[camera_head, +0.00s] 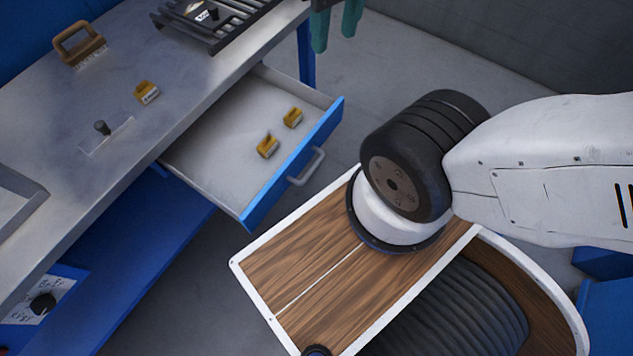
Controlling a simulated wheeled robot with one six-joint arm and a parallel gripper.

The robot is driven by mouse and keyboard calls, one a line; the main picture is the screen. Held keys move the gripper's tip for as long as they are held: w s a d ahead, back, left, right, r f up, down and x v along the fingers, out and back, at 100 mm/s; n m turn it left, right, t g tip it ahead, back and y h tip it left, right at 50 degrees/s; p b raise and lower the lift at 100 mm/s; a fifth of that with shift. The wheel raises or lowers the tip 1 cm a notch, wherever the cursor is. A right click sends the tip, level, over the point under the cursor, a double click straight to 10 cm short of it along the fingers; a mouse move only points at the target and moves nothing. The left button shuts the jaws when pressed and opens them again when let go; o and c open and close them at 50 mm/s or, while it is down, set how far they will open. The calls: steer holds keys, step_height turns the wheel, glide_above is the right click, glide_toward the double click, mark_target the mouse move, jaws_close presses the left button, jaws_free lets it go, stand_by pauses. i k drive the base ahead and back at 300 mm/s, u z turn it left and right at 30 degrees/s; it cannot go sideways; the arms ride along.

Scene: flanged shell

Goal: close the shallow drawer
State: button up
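The shallow drawer (215,158) stands pulled out from under the grey worktop (60,130). It has a blue front (268,190) with a grey bar handle (306,168) facing right. Two small yellow-brown blocks, one farther back (293,117) and one nearer (267,146), lie inside it near the front; the rest of its floor is bare. My arm is at the right, over my wood-topped base, apart from the drawer. My gripper is not in the picture.
Green gloves (335,25) hang at the top. Grey floor shows beyond the drawer.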

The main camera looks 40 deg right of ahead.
mark_target(216, 156)
steer(key=u, duration=0.7)
steer(key=i, duration=0.2)
steer(key=z, duration=0.65)
steer(key=k, duration=0.5)
steer(key=u, duration=3.05)
steer(key=i, duration=0.75)
steer(key=z, duration=3.2)
